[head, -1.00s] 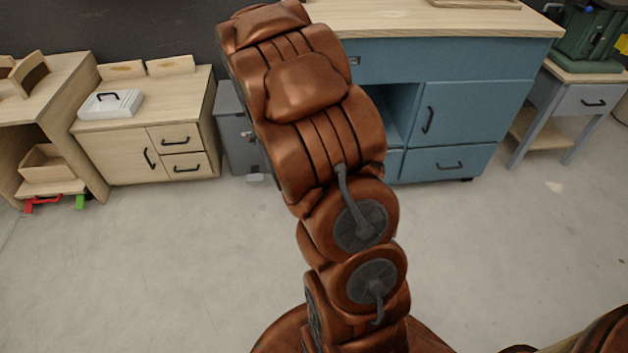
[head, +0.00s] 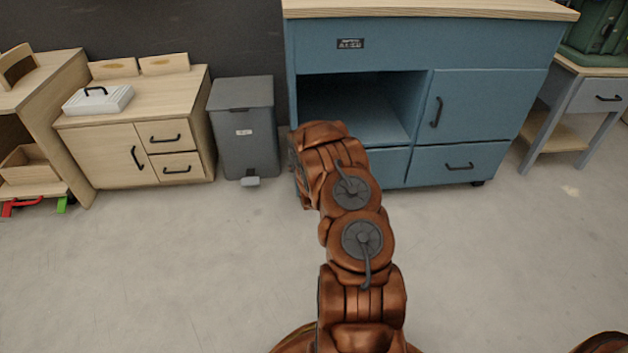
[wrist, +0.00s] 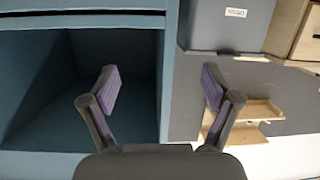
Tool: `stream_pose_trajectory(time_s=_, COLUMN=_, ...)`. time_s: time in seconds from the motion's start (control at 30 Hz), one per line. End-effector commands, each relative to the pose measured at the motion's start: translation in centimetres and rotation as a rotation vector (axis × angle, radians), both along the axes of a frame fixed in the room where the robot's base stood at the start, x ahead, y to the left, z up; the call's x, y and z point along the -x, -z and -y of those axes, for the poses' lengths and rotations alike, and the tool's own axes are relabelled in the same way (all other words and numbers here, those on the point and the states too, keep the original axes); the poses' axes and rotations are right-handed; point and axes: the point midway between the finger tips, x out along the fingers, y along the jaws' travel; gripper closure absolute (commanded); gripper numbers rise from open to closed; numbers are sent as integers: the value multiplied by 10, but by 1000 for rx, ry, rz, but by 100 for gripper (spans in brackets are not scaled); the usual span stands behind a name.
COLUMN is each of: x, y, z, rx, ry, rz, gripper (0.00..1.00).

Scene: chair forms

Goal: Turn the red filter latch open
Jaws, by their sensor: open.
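A small red piece (head: 20,206) shows at the far left of the head view, low under the wooden shelf unit, beside a green piece (head: 63,204). I cannot tell whether the red piece is the filter latch; no other red part shows. In the wrist view my gripper (wrist: 160,88) is open and empty. Its left finger is in front of the blue cabinet's open compartment, and its right finger is over a dark grey surface. In the head view the gripper is hidden behind my arm, and the red piece is far to the left of the arm.
The blue cabinet (head: 480,110) stands behind my arm. A grey pedal bin (head: 243,135) stands left of it, then a wooden cabinet (head: 105,155) with a white case (head: 98,101). A grey side table (head: 590,98) is at right. The floor in front is clear.

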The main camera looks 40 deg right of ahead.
Motion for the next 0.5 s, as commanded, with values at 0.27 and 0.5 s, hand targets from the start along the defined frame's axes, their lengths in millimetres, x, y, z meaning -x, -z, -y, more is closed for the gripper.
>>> stream_pose_trajectory(time_s=0.27, x=25, y=87, z=18, rx=53, ry=36, rz=162, gripper=12)
stream_pose_trajectory(time_s=0.5, x=36, y=107, z=23, rx=81, ry=54, rz=239, gripper=12)
